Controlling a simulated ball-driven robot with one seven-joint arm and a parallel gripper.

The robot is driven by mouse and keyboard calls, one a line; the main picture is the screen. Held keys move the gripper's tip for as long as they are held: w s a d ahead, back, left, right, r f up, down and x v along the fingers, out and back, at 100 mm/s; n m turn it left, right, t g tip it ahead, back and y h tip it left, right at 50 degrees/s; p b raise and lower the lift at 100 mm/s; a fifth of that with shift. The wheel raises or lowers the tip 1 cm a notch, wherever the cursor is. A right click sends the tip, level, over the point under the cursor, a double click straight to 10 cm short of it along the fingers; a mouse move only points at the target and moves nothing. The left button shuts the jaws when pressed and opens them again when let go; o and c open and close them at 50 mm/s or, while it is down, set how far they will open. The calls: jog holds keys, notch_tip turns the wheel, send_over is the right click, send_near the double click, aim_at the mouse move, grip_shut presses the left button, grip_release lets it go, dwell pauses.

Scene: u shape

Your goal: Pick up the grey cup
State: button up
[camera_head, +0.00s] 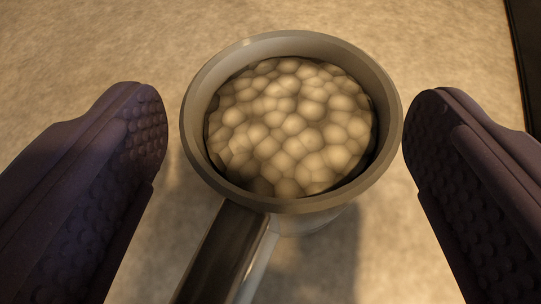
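The grey cup (204,86) stands upright in the middle of the view, seen from above. It is filled with pale, bumpy, foam-like contents (290,125). Its dark handle (226,250) points toward the bottom of the picture, left of centre. My gripper (284,135) is open, with one dark, textured finger on each side of the cup. The left finger shows a small gap to the rim. The right finger's tip appears very close to the rim; I cannot tell whether it touches. The cup's base is mostly hidden under its rim.
The cup stands on a beige, mottled surface (90,45), which is clear around it. A dark edge (525,60) runs along the right side of the view. Shadows fall below the cup.

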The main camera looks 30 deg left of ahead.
jog(key=c, duration=1)
jog(key=shift+c, duration=0.2)
